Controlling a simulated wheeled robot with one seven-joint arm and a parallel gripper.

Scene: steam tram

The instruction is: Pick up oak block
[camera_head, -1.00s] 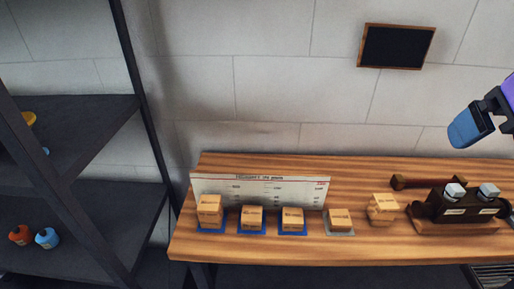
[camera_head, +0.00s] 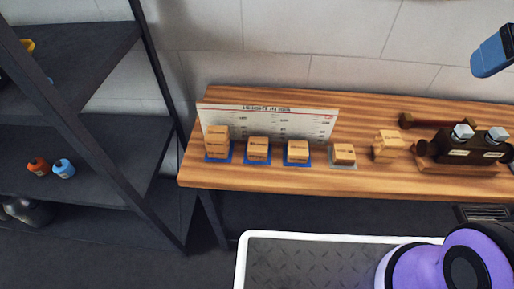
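Several light wooden blocks stand in a row on the wooden bench (camera_head: 300,184); their labels are too small to read, so I cannot tell which is oak. At the left is a stacked pair of blocks (camera_head: 217,141) on a blue mat. To its right are a second block (camera_head: 257,148) and a third block (camera_head: 297,151), each on a blue mat. Another block (camera_head: 343,154) is on a grey mat. Further right, a pale wooden piece or stack (camera_head: 388,146) sits on bare wood. My gripper (camera_head: 493,52) shows only as a blue part at the upper right, apart from the blocks.
A white printed board (camera_head: 270,121) stands behind the blocks. A dark device with two pale knobs (camera_head: 463,148) and a brown bar-like tool (camera_head: 437,121) are at the right. A dark shelf rack (camera_head: 100,150) with small bottles stands at the left. The bench's front strip is clear.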

